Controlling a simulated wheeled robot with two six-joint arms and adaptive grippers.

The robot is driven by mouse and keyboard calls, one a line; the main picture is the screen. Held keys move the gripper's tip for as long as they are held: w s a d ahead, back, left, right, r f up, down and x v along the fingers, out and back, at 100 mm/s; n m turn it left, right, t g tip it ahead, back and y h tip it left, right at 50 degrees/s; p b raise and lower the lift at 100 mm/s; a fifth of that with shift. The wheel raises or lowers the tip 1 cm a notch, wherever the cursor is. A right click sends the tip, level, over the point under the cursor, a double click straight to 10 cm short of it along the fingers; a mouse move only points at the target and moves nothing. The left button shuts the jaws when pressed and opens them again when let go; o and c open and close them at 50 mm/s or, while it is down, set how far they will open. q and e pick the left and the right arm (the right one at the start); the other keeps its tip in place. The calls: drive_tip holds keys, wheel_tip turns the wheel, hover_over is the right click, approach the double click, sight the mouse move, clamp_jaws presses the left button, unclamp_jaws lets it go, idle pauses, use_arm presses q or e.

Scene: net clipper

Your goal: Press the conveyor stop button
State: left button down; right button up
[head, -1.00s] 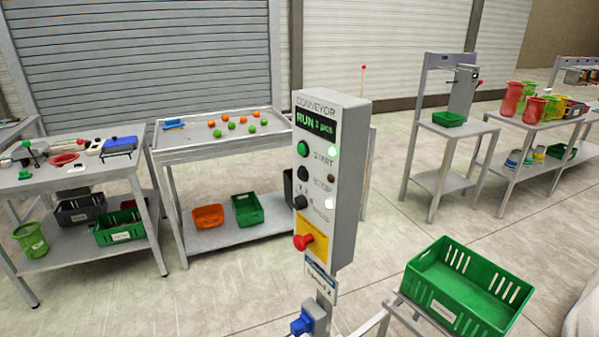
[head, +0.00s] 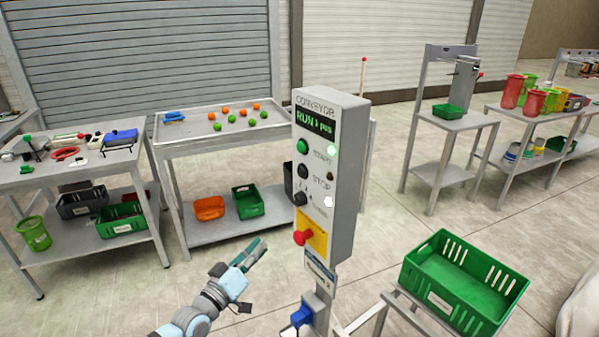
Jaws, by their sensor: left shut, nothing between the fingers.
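The grey conveyor control box (head: 343,190) stands on a post in the middle of the head view. Below the green start button (head: 302,146) is the black stop button (head: 302,172), labelled STOP. A black selector knob (head: 300,198) and a red mushroom button (head: 302,237) on a yellow plate sit lower. My left gripper (head: 256,249) is shut and empty, below and to the left of the box, apart from it. My right gripper is out of view.
A blue-fronted socket (head: 302,316) sits low on the post. A green crate (head: 440,307) stands on a frame at the right. A table with orange and green balls (head: 170,150) stands behind, beside a cluttered table (head: 30,180). Open floor lies between.

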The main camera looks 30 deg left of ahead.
sight(301, 172)
use_arm(q)
drive_tip(key=s+r+n+t+y, duration=0.3)
drive_tip(key=r+n+t+y, duration=0.1)
drive_tip(key=r+n, duration=1)
wheel_tip(301, 172, up, 5)
drive_tip(key=shift+d+f+t+y, duration=0.1)
drive_tip(key=shift+d+t+y, duration=0.3)
drive_tip(key=shift+d, duration=0.05)
drive_tip(key=w+d+b, duration=0.2)
drive_tip(key=w+d, duration=0.1)
drive_tip(key=w, duration=0.5)
drive_tip(key=shift+d, duration=0.15)
drive_tip(key=shift+w, duration=0.1)
drive_tip(key=shift+w+d, duration=0.2)
drive_tip(key=shift+w, duration=0.2)
